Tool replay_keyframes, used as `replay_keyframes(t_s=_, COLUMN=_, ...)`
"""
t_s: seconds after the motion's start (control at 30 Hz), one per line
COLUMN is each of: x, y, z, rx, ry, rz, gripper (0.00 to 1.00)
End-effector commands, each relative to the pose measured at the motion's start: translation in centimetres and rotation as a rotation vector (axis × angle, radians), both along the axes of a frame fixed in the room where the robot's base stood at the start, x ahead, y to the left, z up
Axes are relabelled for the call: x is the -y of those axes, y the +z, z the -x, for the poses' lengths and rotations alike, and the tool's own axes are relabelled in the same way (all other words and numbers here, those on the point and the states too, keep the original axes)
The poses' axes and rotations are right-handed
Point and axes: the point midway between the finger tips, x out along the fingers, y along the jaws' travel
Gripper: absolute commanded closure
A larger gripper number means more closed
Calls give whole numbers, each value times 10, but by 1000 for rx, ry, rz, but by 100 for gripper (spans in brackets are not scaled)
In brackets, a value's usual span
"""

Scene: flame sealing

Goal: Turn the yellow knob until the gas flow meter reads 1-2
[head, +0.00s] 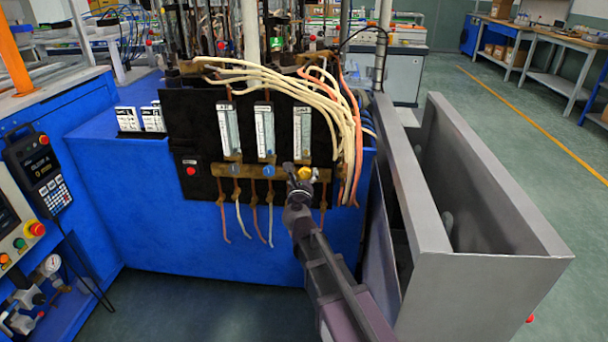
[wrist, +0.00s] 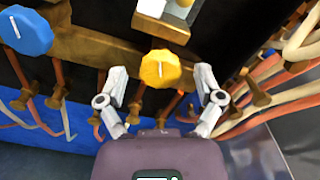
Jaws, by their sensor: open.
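The yellow knob (wrist: 160,69) sits on a brass bar in the wrist view, with a white pointer line standing nearly upright. It also shows in the head view (head: 305,173) at the right end of the bar. My gripper (wrist: 161,84) is open, with one finger on each side of the knob and gaps between; I cannot tell its exact depth. In the head view my gripper (head: 293,176) is just left of and in front of the knob. The gas flow meter (head: 302,132) above the yellow knob is a clear upright tube; its reading is too small to tell.
A blue knob (wrist: 25,31) is left of the yellow one. Pale hoses (wrist: 298,45) hang close on the right. Two more flow meters (head: 265,131) stand on the black panel. A grey metal enclosure (head: 480,240) lies right of my arm.

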Motion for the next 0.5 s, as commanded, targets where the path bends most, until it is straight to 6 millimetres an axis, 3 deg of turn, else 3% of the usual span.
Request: replay_keyframes(t_s=0.5, x=-2, y=0, z=80, rx=1, ry=1, rz=0, gripper=15)
